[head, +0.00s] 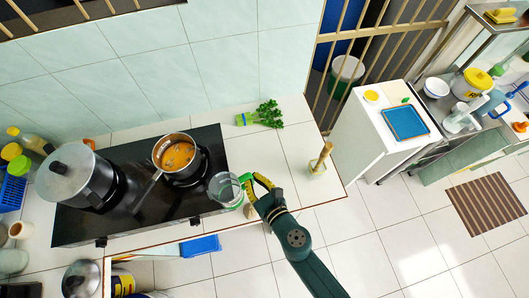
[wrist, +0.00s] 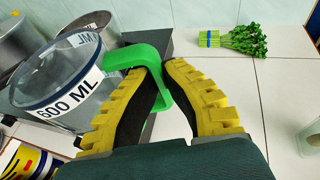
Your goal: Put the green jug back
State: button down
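The green jug (head: 223,189) is a clear vessel with a green handle, at the right edge of the black cooktop in the head view. In the wrist view the jug (wrist: 60,95) is at the left, marked "600 ML", and appears roughly upright. My gripper (head: 249,182) is at the handle, on the jug's right side. In the wrist view the yellow-ridged fingers of my gripper (wrist: 166,82) are closed on the green handle, which passes between their tips. I cannot tell whether the jug's base touches the surface below.
On the cooktop (head: 130,225) stand a large lidded pot (head: 75,175) and a saucepan (head: 178,153) with orange contents. Green herbs (head: 265,115) lie behind on the white counter. The counter between herbs and mortar is clear.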

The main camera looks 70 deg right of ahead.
jog(key=s+d+f+m+g+h+b, duration=0.3)
jog(key=s+d+f+m+g+b, duration=0.1)
jog(key=s+d+f, duration=0.5)
jog(key=s+d+m+b, duration=0.1)
jog(key=s+d+b, duration=0.1)
jog(key=shift+s+d+g+h, duration=0.15)
jog(key=shift+s+g+h, duration=0.15)
jog(key=shift+s+h, duration=0.1)
notch_tip(320, 180, down, 8)
jog(key=b, duration=0.8)
jog(key=shift+r, duration=0.1)
jog(key=shift+f+b, duration=0.6)
jog(key=shift+f, duration=0.05)
jog(key=c, duration=1.4)
grip_release()
jog(key=shift+w+f, duration=0.1)
jog(key=shift+f, duration=0.05)
